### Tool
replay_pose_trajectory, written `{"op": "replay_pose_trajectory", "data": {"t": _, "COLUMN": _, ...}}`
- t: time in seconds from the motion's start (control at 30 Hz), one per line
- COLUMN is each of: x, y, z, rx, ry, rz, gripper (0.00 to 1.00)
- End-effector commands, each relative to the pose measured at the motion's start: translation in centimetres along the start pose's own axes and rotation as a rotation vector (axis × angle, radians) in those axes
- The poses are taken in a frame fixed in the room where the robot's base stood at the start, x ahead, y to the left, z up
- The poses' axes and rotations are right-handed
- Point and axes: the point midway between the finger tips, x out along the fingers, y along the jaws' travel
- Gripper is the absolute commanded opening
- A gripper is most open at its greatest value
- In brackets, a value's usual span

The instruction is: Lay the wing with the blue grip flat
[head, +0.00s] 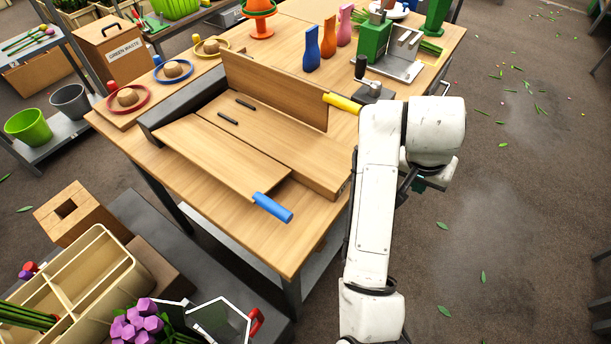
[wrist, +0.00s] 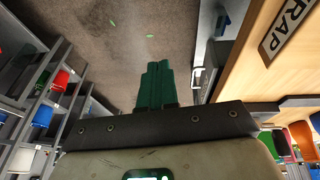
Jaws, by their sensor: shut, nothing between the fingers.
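The wing with the blue grip is a plain wooden panel (head: 225,153) on the left of the wooden board (head: 268,138). It is folded outward and looks close to level; I cannot tell whether it lies fully flat. Its blue grip (head: 272,207) sticks out at the near end. The other wing (head: 275,90) stands upright on the far side, with a yellow grip (head: 342,103). My gripper (wrist: 157,85) is shut and empty, its green fingers together. In the head view it is mostly hidden behind my arm, right of the table and apart from both wings.
A crank (head: 365,78) stands near the yellow grip. A divided crate (head: 75,280) is at front left. Floor at right is open.

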Motion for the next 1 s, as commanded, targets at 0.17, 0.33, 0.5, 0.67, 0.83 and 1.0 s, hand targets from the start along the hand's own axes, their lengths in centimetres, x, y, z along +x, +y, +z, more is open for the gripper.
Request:
{"op": "replay_pose_trajectory", "data": {"t": 0.17, "x": -7.3, "y": -7.1, "z": 0.5, "rx": 0.066, "ry": -0.099, "rz": -0.055, "gripper": 0.0}}
{"op": "replay_pose_trajectory", "data": {"t": 0.33, "x": -13.8, "y": -13.3, "z": 3.2, "rx": 0.084, "ry": -0.221, "rz": -0.09, "gripper": 0.0}}
{"op": "replay_pose_trajectory", "data": {"t": 0.5, "x": -18.8, "y": -17.4, "z": 6.3, "rx": 0.069, "ry": -0.321, "rz": -0.104, "gripper": 0.0}}
{"op": "replay_pose_trajectory", "data": {"t": 0.67, "x": -20.8, "y": -19.0, "z": 7.9, "rx": 0.056, "ry": -0.363, "rz": -0.106, "gripper": 0.0}}
{"op": "replay_pose_trajectory", "data": {"t": 0.83, "x": -20.1, "y": -19.3, "z": 8.5, "rx": 0.054, "ry": -0.37, "rz": -0.104, "gripper": 0.0}}
{"op": "replay_pose_trajectory", "data": {"t": 1.0, "x": -17.5, "y": -19.6, "z": 9.5, "rx": 0.052, "ry": -0.37, "rz": -0.104, "gripper": 0.0}}
